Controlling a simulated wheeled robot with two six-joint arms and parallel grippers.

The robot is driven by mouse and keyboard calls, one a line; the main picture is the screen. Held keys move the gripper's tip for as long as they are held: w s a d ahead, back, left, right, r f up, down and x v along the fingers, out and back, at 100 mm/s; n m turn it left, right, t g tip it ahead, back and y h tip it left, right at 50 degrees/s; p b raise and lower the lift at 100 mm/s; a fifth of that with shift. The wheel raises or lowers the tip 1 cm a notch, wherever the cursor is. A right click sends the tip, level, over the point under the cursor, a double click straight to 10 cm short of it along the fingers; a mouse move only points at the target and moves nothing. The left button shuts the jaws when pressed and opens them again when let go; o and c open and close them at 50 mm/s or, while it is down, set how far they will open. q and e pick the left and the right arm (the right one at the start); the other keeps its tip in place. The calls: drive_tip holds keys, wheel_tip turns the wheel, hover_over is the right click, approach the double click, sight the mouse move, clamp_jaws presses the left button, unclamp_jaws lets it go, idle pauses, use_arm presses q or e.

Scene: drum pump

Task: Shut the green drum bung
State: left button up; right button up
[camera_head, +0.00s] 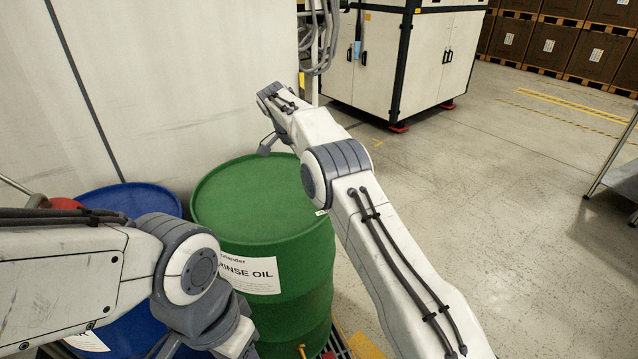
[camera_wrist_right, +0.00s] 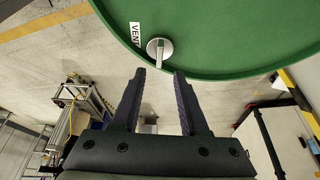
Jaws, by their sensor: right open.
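The green drum (camera_head: 246,203), with a white RINSE OIL label, stands upright in the middle of the head view. Its top also fills the upper part of the right wrist view (camera_wrist_right: 230,35). There, a silver round bung (camera_wrist_right: 160,47) with a short handle sits near the rim beside a VENT tag (camera_wrist_right: 135,33). My right gripper (camera_wrist_right: 160,72) is open, its fingertips just short of the bung with the handle end lined up between them. Nothing is between the fingers. In the head view my right arm hides the bung. My left gripper's fingers are out of view at the lower left.
A blue drum (camera_head: 130,198) stands left of the green one, partly behind my left arm. A pale wall panel (camera_head: 170,80) rises behind the drums. A white cabinet (camera_head: 432,60) stands at the back. The floor to the right is open, with a table edge (camera_head: 612,160) far right.

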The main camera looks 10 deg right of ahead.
drive_tip(key=v, duration=0.2)
drive_tip(key=shift+a+r+p, duration=0.15)
drive_tip(key=shift+r+p, duration=0.15)
drive_tip(key=shift+p, duration=0.05)
